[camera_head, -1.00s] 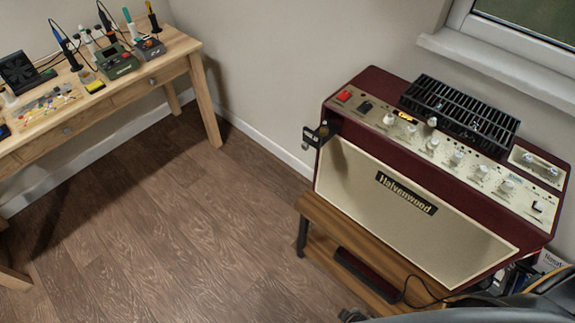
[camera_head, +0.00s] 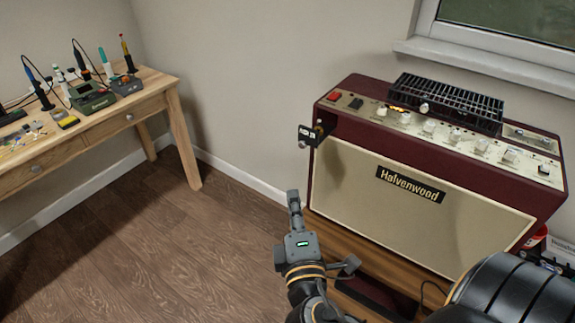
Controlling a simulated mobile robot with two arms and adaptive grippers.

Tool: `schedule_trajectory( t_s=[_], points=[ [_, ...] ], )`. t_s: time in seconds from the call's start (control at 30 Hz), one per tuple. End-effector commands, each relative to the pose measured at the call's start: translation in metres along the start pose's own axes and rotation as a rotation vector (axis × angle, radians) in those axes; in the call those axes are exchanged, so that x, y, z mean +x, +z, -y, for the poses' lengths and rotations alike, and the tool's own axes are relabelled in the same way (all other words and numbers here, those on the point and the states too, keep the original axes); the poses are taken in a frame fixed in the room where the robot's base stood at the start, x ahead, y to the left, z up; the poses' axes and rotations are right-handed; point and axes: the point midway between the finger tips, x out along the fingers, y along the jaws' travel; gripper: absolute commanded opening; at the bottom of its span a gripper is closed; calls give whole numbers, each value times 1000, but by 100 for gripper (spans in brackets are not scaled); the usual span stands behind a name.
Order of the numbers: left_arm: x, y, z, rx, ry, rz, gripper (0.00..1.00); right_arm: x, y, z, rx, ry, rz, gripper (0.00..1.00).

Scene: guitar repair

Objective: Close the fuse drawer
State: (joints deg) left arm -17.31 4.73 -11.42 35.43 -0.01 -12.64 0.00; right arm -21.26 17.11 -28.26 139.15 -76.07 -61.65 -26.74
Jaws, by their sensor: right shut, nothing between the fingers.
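The maroon amplifier (camera_head: 330,185) with a cream front marked Halvenwood stands on a wooden stand. A small black plate with pale lettering, which looks like the fuse drawer (camera_head: 307,136), sticks out from the amplifier's left edge near the top. The lettering is too small to read surely. My right gripper (camera_head: 294,198) is shut and empty. In the picture it is below and slightly left of the black plate, with a clear gap between them. Its fingers point up. My left gripper is not in view.
The wooden stand (camera_head: 392,252) juts out under the amplifier. A black grille (camera_head: 450,102) and several knobs are on top. A workbench (camera_head: 150,92) with soldering tools stands at the left. The floor (camera_head: 170,235) between is clear.

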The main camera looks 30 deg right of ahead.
Motion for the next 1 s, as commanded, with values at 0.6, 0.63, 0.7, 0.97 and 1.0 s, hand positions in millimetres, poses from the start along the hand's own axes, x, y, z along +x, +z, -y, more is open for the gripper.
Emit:
schedule_trajectory(
  t_s=[0.6,0.63,0.7,0.97,1.0],
  points=[
    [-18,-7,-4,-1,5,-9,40,108,10,-2,-5,4,1,0],
    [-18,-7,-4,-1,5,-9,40,111,13,-2,-4,4,1,0],
    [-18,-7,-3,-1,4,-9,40,117,19,-1,-4,3,0,0],
    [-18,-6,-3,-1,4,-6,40,127,28,-1,1,0,-1,0],
    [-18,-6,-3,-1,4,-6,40,127,28,-1,1,0,-1,0]
  ],
)
